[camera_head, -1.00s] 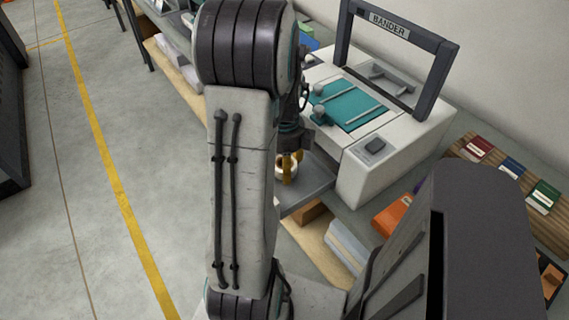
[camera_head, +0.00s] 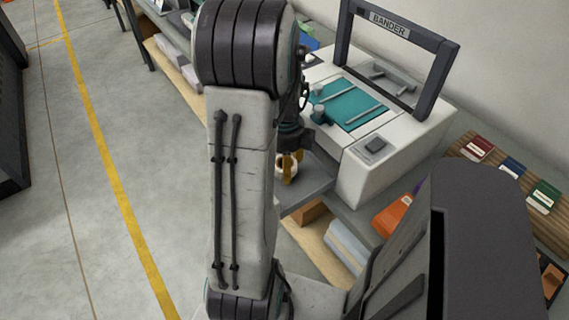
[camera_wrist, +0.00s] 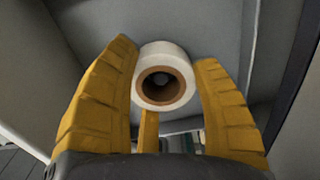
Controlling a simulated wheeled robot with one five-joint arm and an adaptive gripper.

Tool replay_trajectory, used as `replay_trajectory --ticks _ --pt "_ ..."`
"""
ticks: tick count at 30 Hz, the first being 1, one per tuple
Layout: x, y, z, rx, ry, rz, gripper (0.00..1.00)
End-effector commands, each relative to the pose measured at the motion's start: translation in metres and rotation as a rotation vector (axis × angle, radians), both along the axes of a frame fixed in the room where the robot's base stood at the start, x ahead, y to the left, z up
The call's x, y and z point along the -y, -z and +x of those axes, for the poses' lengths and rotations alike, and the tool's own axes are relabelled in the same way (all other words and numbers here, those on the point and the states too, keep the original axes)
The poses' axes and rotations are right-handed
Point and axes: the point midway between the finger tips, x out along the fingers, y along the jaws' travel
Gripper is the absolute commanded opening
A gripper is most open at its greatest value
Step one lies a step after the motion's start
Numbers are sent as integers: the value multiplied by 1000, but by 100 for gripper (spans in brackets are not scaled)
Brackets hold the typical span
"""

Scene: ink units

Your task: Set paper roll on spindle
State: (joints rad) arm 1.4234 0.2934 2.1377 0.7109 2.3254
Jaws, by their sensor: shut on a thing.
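The paper roll (camera_wrist: 180,58) is a white ring with a brown core. In the wrist view it sits between the yellow fingers of my gripper (camera_wrist: 166,62), which is shut on it, with its open core facing the camera. In the head view my gripper (camera_head: 289,170) and the roll (camera_head: 280,161) are low over the grey tray (camera_head: 313,187) at the front of the white bander machine (camera_head: 362,178). I cannot make out the spindle clearly. The inside of the core is dark, and I cannot tell whether anything is in it.
The bander has a teal plate (camera_head: 347,104) and a dark upright frame (camera_head: 343,40). Below are an orange box (camera_head: 393,214) and stacked pale sheets (camera_head: 350,246) on a shelf. Small coloured booklets (camera_head: 476,149) lie at the right. Open floor is at the left.

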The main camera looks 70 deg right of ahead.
Motion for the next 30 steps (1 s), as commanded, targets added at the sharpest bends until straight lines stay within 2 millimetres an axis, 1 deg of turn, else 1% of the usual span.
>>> replay_trajectory --ticks 8,28,29,30 --pt "0 2 0 0 0 0 26" --pt "0 13 0 0 0 0 26" --pt "0 13 0 0 0 0 60" --pt "0 13 0 0 0 0 64"
